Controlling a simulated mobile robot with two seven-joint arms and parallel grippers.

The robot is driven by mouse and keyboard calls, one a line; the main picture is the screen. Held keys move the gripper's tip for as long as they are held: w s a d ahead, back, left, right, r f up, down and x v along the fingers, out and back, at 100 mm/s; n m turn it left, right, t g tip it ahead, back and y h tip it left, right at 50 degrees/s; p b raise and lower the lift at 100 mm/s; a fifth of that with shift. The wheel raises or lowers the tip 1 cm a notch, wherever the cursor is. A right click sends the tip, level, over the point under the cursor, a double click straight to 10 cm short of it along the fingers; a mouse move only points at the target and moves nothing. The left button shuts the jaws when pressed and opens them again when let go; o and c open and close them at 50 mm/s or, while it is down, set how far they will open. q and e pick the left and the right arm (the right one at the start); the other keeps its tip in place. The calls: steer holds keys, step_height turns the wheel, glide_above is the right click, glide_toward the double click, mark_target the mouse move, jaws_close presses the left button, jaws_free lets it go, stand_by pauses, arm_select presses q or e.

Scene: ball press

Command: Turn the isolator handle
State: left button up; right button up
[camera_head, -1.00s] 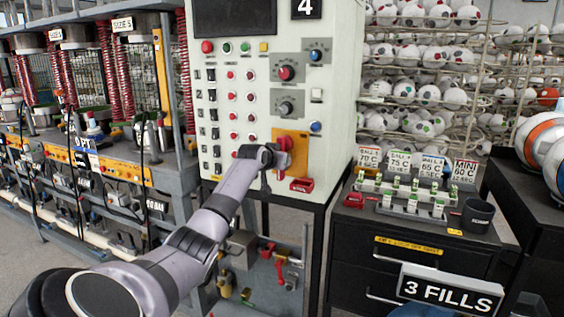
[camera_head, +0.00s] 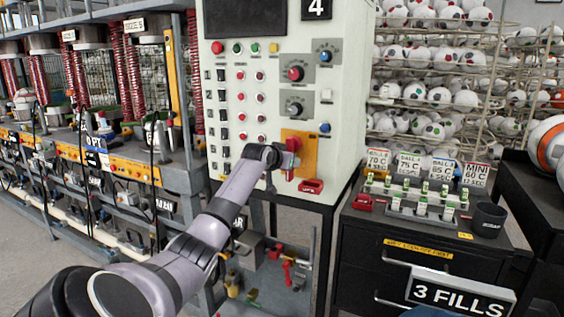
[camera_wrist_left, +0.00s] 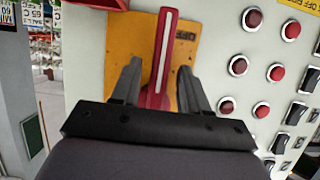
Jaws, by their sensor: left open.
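The isolator handle (camera_head: 291,147) is red and sits on a yellow-orange plate (camera_head: 306,158) low on the right of the pale control cabinet (camera_head: 344,100). In the left wrist view the handle (camera_wrist_left: 166,55) is a red bar with a pale stripe, lying nearly upright in the picture. My left gripper (camera_wrist_left: 160,88) is open, with one dark finger on each side of the handle's lower part. Small gaps seem to show between fingers and bar. In the head view my left gripper (camera_head: 272,157) is at the handle, its fingers partly hidden by the wrist. My right gripper is not in view.
Red, green and yellow buttons and dials cover the cabinet around the plate. A red padlock-like item (camera_head: 312,186) is just below the plate. A black drawer cabinet (camera_head: 405,245) with a small rack (camera_head: 420,205) stands to the right. Caged presses (camera_head: 90,90) stand left.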

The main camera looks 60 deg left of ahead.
arm_select(q)
steer(key=shift+b+v, duration=0.45)
steer(key=shift+v, duration=2.15)
steer(key=s+d+f+m+h, duration=0.2)
steer(key=d+f+m, duration=0.1)
steer(key=d+f, duration=1.05)
steer(key=s+d+f+m+h, duration=0.1)
steer(key=d+f+m+h, duration=0.25)
steer(key=d+f, duration=1)
steer(key=s+d+f+m+h, duration=0.1)
steer(key=s+d+f+h, duration=0.1)
steer(key=s+d+f, duration=0.3)
steer(key=s+d+f+m+h, duration=0.1)
steer(key=s+d+f, duration=0.4)
steer(key=s+d, duration=0.7)
steer(key=d+h, duration=0.1)
steer(key=d, duration=0.4)
steer(key=shift+s+d+f+g, duration=0.15)
steer(key=shift+d+f+g, duration=0.1)
steer(key=shift+g, duration=0.15)
